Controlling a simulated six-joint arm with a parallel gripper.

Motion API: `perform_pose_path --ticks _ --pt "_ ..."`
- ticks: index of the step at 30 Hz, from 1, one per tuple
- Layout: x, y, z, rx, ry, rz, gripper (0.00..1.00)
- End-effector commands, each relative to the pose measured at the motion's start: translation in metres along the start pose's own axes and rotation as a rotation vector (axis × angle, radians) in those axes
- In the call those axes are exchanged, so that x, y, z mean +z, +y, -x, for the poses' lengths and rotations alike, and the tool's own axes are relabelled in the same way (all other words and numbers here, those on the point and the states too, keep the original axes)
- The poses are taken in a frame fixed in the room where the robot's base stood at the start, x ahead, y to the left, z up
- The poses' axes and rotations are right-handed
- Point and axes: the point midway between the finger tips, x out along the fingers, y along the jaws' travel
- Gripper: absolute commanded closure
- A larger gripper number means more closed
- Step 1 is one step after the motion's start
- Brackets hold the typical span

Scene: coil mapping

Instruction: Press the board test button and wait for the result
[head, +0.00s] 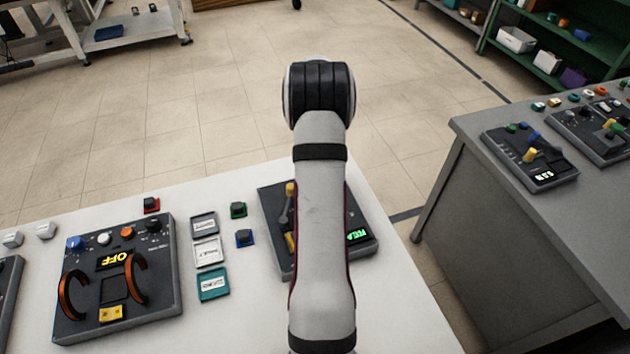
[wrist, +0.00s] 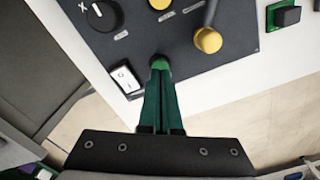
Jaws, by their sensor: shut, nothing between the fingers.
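A dark board (head: 274,213) lies on the white table, mostly hidden behind my arm in the head view. Its display (head: 359,233) shows green letters, partly covered, reading something like "REA". My gripper (wrist: 161,78) has dark green fingers, shut and empty. My gripper is hidden in the head view.
An "OFF" panel (head: 75,265) with orange-and-black handles stands left. Another table (head: 470,120) with panels stands right, across a floor gap.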

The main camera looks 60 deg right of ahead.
Motion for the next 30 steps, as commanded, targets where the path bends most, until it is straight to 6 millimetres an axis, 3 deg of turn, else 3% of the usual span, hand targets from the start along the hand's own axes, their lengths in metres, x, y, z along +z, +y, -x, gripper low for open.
perform_pose_path --ticks 30 --pt "0.000 0.000 -0.020 0.000 0.000 0.000 1.00"
